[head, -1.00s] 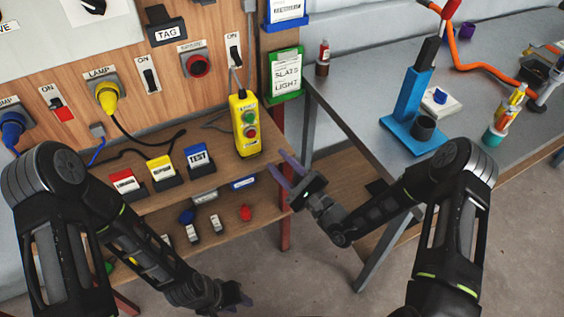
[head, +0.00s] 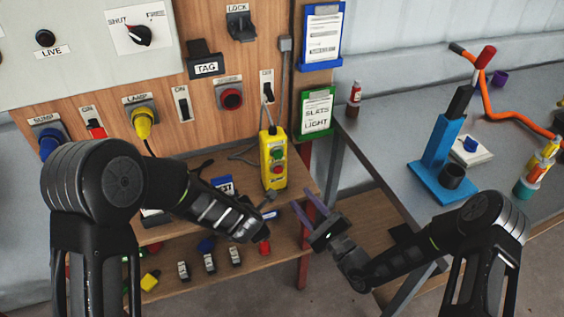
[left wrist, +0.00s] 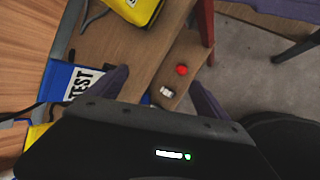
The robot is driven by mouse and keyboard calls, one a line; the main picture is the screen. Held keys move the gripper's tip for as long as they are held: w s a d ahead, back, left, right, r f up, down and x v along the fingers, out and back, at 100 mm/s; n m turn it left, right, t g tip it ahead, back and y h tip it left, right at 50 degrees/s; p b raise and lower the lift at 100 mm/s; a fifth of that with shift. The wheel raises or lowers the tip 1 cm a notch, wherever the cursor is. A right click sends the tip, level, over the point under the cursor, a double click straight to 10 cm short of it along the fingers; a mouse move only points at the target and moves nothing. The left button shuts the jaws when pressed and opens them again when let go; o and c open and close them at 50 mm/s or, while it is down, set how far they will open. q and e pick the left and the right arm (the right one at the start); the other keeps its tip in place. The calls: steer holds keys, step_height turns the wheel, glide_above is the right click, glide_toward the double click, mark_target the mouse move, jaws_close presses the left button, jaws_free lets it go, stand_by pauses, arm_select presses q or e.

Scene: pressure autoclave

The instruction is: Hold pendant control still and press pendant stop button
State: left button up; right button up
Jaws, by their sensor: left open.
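The yellow pendant control (head: 266,181) hangs upright in front of the wooden panel at the shelf's right end, with a green button (head: 277,154) above a red button (head: 277,170). Its lower end shows at the top of the left wrist view (left wrist: 135,9). My left gripper (left wrist: 160,88) is open and empty, with the pendant beyond its fingers; in the head view its fingers are mostly hidden by my left forearm. My right gripper (head: 301,197) has its two purple fingers apart and empty, just below and right of the pendant, not touching it.
A blue TEST block (left wrist: 82,84) is close beside one left finger. A red knob (left wrist: 181,70) lies on the lower shelf. A green-framed card (head: 317,112) hangs right of the pendant. The grey bench (head: 390,130) stands at right.

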mark_target(279, 159)
arm_select(q)
steer(key=w+d+r+n+t, duration=0.1)
steer(key=w+r+n, duration=0.1)
steer(key=n, duration=0.1)
steer(key=w+d+r+n+t+y, duration=0.1)
steer(key=w+d+r+n, duration=0.1)
steer(key=r+n, duration=0.1)
steer(key=w+d+r+n+t+y, duration=0.1)
steer(key=w+r+n, duration=0.1)
steer(key=n, duration=0.1)
steer(key=shift+w+d+r+n, duration=0.2)
steer(key=shift+d+r+n, duration=0.1)
steer(key=shift+d+r, duration=0.1)
steer(key=d+r+n+y, duration=0.1)
steer(key=r+n, duration=0.1)
steer(key=w+d+r+n+t, duration=0.1)
steer(key=n, duration=0.1)
steer(key=d+r+n+t+y, duration=0.1)
steer(key=r, duration=0.1)
steer(key=shift+w+r+n+y, duration=0.15)
steer(key=shift+r+n+y, duration=0.15)
steer(key=shift+r+n, duration=0.1)
steer(key=shift+f, duration=0.1)
steer(key=shift+x, duration=3.9)
